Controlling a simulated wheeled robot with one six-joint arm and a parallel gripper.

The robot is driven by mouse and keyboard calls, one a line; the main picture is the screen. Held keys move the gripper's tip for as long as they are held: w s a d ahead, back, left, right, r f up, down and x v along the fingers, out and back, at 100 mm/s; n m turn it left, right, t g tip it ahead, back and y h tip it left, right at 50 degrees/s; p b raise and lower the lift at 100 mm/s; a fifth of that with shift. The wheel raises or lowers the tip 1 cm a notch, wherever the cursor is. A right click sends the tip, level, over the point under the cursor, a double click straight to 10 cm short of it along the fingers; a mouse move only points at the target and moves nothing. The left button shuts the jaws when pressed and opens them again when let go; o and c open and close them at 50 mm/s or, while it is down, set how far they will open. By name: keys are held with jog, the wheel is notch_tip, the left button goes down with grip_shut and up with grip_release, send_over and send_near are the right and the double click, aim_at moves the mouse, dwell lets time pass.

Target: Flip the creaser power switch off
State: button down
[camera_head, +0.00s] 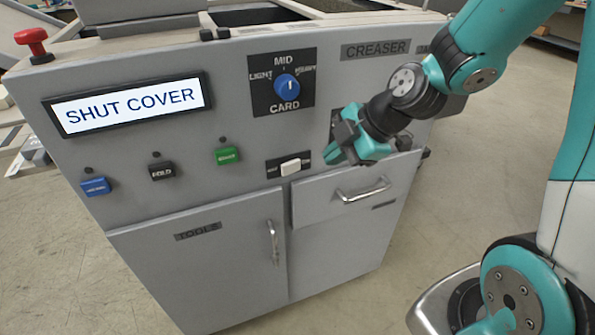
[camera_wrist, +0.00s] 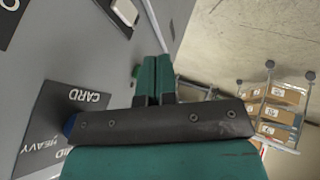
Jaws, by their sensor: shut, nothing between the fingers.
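The grey creaser (camera_head: 376,48) fills the middle of the head view. A white rocker switch (camera_head: 291,166) sits on a black plate low on its front panel. It also shows at the top of the wrist view (camera_wrist: 125,12). Its small labels are unreadable. Another dark plate (camera_head: 336,119) is mostly hidden behind my gripper (camera_head: 332,154). A black plate with a white round mark (camera_wrist: 8,8) shows in the wrist view's upper left corner. I cannot tell which is the power switch. My gripper is shut and empty, right of the white rocker, close to the panel.
A blue card dial (camera_head: 287,87) is above the rocker. Green (camera_head: 228,155), black (camera_head: 162,169) and blue (camera_head: 95,186) buttons lie left. A screen (camera_head: 130,103) reads SHUT COVER. A red knob (camera_head: 33,40) stands on top. A drawer handle (camera_head: 363,190) protrudes below my gripper.

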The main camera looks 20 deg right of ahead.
aim_at(296, 168)
jog(key=shift+d, duration=0.15)
jog(key=x, duration=0.3)
jog(key=w+p+x, duration=0.1)
jog(key=x, duration=0.3)
jog(key=w+r+x, duration=0.1)
jog(key=x, duration=0.3)
jog(key=shift+w, duration=0.1)
jog(key=shift+w+f, duration=0.1)
jog(key=shift+w, duration=0.55)
jog(key=shift+w, duration=0.1)
